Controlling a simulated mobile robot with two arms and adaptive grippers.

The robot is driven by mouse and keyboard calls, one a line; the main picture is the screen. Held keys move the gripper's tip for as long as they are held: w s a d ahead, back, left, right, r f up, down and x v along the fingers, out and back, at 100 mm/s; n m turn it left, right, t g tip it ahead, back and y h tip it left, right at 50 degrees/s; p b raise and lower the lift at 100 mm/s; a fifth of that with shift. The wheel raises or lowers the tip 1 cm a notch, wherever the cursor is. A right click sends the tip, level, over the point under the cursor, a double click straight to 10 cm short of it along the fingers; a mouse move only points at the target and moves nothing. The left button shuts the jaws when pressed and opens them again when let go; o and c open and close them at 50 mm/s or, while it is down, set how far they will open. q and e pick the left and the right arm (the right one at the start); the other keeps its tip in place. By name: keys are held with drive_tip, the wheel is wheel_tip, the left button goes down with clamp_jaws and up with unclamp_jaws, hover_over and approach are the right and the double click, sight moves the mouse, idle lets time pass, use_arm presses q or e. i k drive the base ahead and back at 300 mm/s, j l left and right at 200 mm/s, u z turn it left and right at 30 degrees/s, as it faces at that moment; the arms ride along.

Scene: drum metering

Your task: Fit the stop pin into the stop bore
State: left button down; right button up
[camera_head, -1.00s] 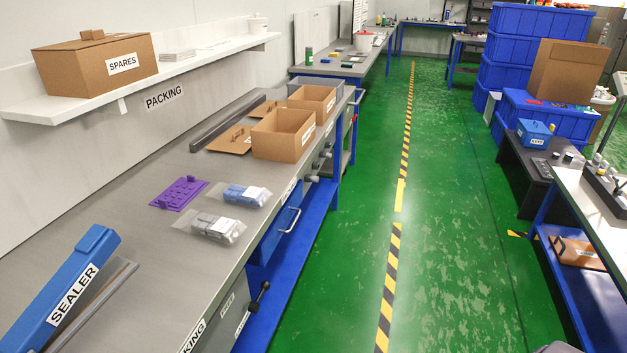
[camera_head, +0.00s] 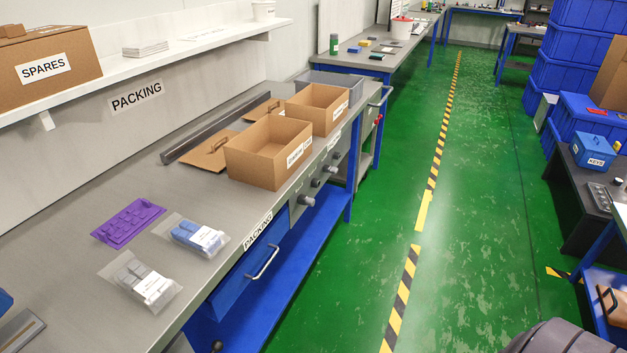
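I cannot make out the stop pin or the stop bore in the head view. Neither of my grippers is in view. A dark grey rounded part at the bottom right corner looks like part of my own body. The nearest work surface is the packing bench (camera_head: 60,272) along the left wall.
Two open cardboard boxes (camera_head: 268,152) (camera_head: 317,108) stand farther along the bench. A shelf (camera_head: 170,52) above holds the spares box (camera_head: 45,68). A green aisle (camera_head: 370,235) with a striped line is clear. Blue crates (camera_head: 580,90) and a dark table with a blue keys box (camera_head: 595,150) stand right.

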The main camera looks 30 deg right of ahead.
sight(308, 201)
drive_tip(key=i+l+u, duration=0.1)
drive_tip(key=l, duration=0.55)
drive_tip(key=i+l+u, duration=0.1)
drive_tip(key=l, duration=0.55)
drive_tip(key=i+l+u, duration=0.1)
drive_tip(key=l, duration=0.6)
drive_tip(key=i+l+u, duration=0.1)
drive_tip(key=l, duration=0.55)
drive_tip(key=i, duration=0.05)
